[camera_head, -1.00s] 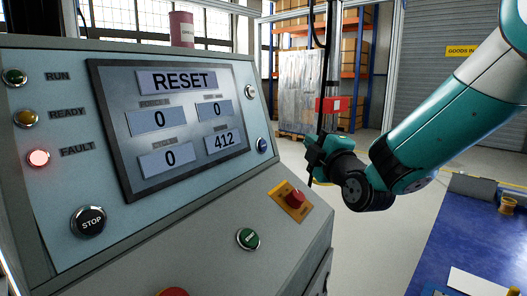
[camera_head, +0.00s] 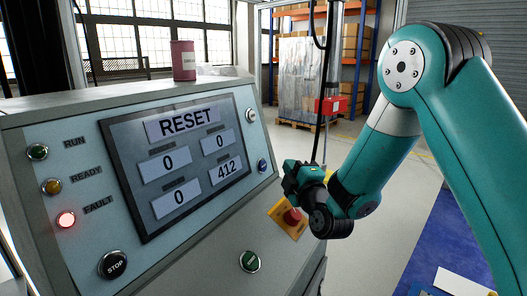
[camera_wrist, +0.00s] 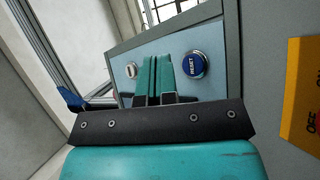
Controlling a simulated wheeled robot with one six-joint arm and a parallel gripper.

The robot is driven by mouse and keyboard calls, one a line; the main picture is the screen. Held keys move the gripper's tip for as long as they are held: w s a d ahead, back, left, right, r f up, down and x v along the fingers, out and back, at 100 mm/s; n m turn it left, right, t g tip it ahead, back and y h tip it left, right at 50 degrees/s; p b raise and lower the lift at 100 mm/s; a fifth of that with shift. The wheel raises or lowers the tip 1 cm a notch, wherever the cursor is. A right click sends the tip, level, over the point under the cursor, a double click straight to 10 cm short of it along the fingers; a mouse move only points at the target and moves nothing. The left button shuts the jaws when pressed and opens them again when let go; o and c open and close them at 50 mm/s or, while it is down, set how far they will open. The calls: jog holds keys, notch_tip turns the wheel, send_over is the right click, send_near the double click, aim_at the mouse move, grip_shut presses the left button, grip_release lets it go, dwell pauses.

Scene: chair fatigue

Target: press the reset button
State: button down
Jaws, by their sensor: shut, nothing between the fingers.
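The blue reset button (camera_head: 262,165) sits on the right edge of the console's sloped panel. In the wrist view the blue button (camera_wrist: 192,65), lettered RESET, is just right of my fingers. My gripper (camera_wrist: 155,75) is shut and empty, its two teal fingers side by side and pointing at the panel. In the head view my gripper (camera_head: 287,168) is just right of the blue button, and a gap shows between them. Whether the fingertips touch the panel cannot be told.
A white button (camera_head: 251,115) is above the blue one. The screen (camera_head: 187,165) reads RESET; the red fault lamp (camera_head: 66,219) glows.

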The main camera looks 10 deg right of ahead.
aim_at(263, 166)
jog(key=w+a+p, duration=0.1)
jog(key=p, duration=0.1)
jog(key=w+a+p, duration=0.1)
jog(key=p, duration=0.2)
jog(key=shift+w+a+f+p, duration=0.2)
jog(key=shift+a+f+p, duration=0.05)
jog(key=shift+f+p, duration=0.05)
jog(key=shift+w+a+f, duration=0.1)
jog(key=shift+f, duration=0.1)
jog(key=shift+w+a+p, duration=0.1)
jog(key=shift+a+p, duration=0.05)
jog(key=shift+p, duration=0.6)
dwell(1.2)
jog(key=shift+w+a+f+p, duration=0.15)
jog(key=shift+w+a+p, duration=0.25)
jog(key=shift+p, duration=0.7)
dwell(0.8)
dwell(0.3)
jog(key=shift+s+d+b, duration=0.55)
jog(key=shift+b, duration=0.3)
